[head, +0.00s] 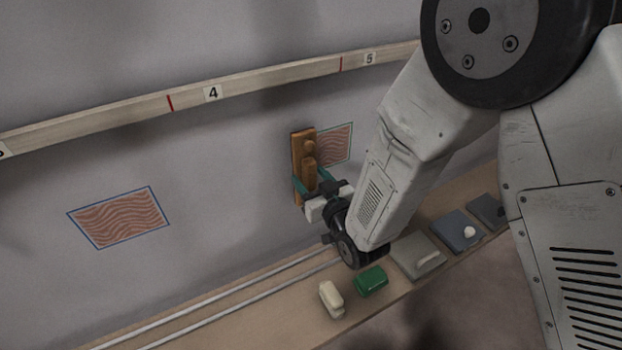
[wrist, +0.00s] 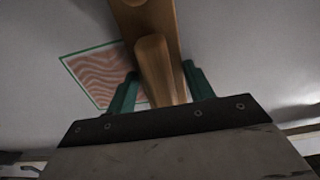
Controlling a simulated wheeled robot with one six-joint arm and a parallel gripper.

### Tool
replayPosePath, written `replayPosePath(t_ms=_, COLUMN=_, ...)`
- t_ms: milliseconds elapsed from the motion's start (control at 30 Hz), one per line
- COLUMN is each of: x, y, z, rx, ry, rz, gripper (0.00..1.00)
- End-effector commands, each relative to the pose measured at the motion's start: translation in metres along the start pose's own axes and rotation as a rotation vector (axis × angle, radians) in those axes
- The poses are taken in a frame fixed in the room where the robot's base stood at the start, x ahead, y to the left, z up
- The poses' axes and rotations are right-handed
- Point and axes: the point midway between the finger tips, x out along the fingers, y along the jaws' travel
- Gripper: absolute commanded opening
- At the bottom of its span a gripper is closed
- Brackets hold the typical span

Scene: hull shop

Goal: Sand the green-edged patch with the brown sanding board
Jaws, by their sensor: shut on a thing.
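The brown sanding board (head: 298,152) is upright at the wall, its long side vertical. My gripper (head: 313,183) is shut on its handle, and the green fingers stand on both sides of the handle. In the wrist view the board (wrist: 166,20) rises away from my gripper (wrist: 156,90). The green-edged patch (head: 338,145), with reddish wavy lines, is on the wall just right of the board in the head view. The board hides part of it. In the wrist view the patch (wrist: 98,73) shows left of the board. I cannot tell whether the board touches the wall.
A blue-edged patch (head: 122,217) is on the wall at the left. A wooden rail (head: 140,112) with numbers runs above. On the bench below are rods, a cream block (head: 331,299), a green block (head: 371,281), a grey board (head: 417,254) and a blue-grey board (head: 458,230).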

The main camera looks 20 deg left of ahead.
Motion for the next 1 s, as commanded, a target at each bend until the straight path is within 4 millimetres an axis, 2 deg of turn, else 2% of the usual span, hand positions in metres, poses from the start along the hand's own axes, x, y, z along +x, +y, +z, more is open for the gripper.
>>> replayPosePath(t_ms=467, x=0.001, y=0.000, z=0.001, rx=0.000, ry=0.002, rz=0.000, gripper=0.32)
replayPosePath(t_ms=1000, x=0.012, y=0.000, z=0.001, rx=0.000, ry=0.002, rz=0.000, gripper=0.32)
